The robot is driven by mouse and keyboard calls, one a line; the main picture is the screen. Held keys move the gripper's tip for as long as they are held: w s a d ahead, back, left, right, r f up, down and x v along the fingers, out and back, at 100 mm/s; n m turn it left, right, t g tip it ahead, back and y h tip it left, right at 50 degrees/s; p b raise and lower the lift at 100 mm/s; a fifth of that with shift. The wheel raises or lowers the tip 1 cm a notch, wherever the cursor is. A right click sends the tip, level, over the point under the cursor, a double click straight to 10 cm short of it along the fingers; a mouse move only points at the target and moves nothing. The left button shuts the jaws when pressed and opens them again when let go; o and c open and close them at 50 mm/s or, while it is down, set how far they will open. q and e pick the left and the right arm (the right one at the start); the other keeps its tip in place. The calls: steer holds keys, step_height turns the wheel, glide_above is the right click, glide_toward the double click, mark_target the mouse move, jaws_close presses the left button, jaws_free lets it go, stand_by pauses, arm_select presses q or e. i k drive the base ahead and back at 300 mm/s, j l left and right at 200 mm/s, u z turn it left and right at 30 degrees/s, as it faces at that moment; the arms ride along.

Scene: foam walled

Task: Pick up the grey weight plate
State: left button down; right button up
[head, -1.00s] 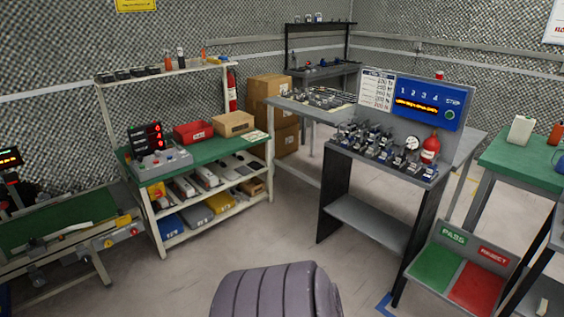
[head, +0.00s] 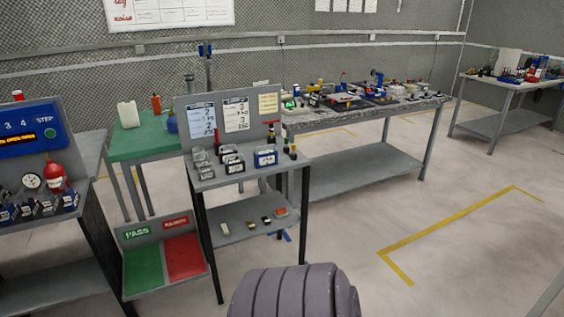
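I cannot make out a grey weight plate in the head view. Small items on the grey stand (head: 250,172) and on the long workbench (head: 372,117) are too small to tell apart for certain. Neither of my grippers is in view.
A control station with a blue panel (head: 30,128) stands at the left. A green table (head: 140,143) stands behind. Another bench (head: 508,82) is at the far right. The floor at the right, with yellow tape (head: 450,232), is clear.

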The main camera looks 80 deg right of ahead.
mark_target(204, 175)
steer(key=z, duration=2.1)
steer(key=i+u, duration=0.1)
steer(key=i, duration=0.25)
steer(key=i+l+u, duration=0.1)
steer(key=i, duration=0.2)
